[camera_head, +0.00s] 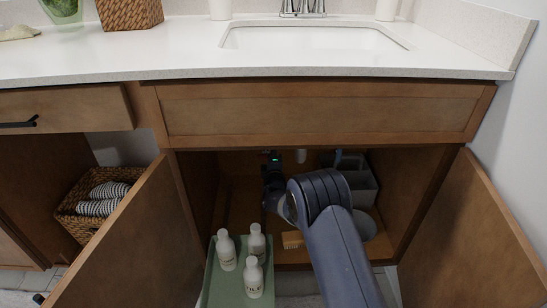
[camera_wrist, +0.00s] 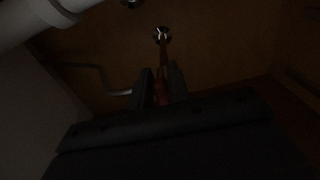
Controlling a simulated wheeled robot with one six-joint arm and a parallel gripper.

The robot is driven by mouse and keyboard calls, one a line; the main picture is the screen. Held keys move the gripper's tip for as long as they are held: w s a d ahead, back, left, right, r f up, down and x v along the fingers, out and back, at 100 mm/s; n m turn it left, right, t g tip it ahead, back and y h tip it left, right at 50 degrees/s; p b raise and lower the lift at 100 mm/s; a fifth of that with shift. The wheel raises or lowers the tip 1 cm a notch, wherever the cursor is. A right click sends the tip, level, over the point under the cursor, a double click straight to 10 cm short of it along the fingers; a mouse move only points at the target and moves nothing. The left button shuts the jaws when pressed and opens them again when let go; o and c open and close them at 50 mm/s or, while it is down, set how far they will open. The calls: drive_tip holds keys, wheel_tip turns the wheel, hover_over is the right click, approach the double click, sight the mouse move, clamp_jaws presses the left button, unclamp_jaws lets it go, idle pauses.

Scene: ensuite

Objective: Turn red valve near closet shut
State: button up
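The red valve (camera_wrist: 161,92) shows dimly in the wrist view, between the two fingers of my gripper (camera_wrist: 161,82). A reddish-brown part runs up from it to a round metal fitting (camera_wrist: 161,35) on the cabinet's back wall. The fingers stand on either side of the red part, with little or no gap visible. It is too dark to tell whether they press on it. In the head view my gripper (camera_head: 272,172) reaches into the open cabinet under the sink, and the valve cannot be made out there.
Open cabinet doors (camera_head: 130,235) (camera_head: 475,235) flank my arm. Several white bottles (camera_head: 254,278) stand on a green tray (camera_head: 222,295) in front. A grey bin (camera_head: 362,188) is inside at right. A pale pipe (camera_wrist: 50,15) crosses the wrist view's upper left.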

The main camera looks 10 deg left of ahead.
drive_tip(key=o, duration=0.4)
drive_tip(key=p+v, duration=0.3)
drive_tip(key=v, duration=0.7)
drive_tip(key=shift+s+d+p, duration=0.1)
drive_tip(key=shift+s+p, duration=0.2)
drive_tip(key=shift+s, duration=0.1)
drive_tip(key=shift+b+x, duration=1.8)
drive_tip(key=shift+x, duration=3.65)
